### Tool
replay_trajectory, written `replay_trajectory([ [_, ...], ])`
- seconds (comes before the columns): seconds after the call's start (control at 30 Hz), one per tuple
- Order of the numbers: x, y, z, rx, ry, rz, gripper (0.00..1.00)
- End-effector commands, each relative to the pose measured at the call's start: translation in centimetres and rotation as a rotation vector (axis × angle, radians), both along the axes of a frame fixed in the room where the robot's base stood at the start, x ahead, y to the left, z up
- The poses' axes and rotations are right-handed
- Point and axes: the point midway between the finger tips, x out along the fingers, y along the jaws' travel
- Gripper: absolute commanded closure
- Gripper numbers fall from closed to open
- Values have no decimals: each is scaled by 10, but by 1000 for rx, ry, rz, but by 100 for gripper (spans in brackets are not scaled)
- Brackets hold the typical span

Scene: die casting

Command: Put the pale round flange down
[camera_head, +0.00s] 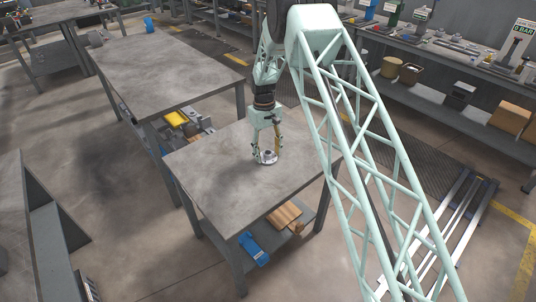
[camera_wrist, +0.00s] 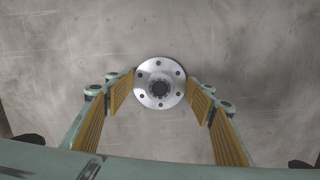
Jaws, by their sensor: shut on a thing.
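The pale round flange (camera_wrist: 160,102) shows face-on in the wrist view, a silvery disc with a ring of bolt holes and a toothed central bore. In the head view the flange (camera_head: 266,159) is small, low at the grey table's top. My gripper (camera_head: 266,148) points down over it and is shut on it. In the wrist view the yellow-padded fingers of my gripper (camera_wrist: 161,92) stand at its left and right edges. The grey table (camera_head: 216,172) lies directly under it. I cannot tell whether the flange touches the tabletop or is slightly above it.
The tabletop around the flange is bare. A blue item (camera_head: 254,248) and wooden blocks (camera_head: 285,216) lie on the shelf below. Another grey table (camera_head: 165,70) stands behind left. A long bench (camera_head: 450,90) with cardboard boxes below it runs along the right.

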Motion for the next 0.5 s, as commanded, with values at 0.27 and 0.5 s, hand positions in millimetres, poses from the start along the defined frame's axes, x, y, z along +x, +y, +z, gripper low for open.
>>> replay_trajectory([
  [0.27, 1, 0, 1, 0, -1, 0, 71],
  [0.5, 0, 0, -2, 0, 0, 0, 45],
])
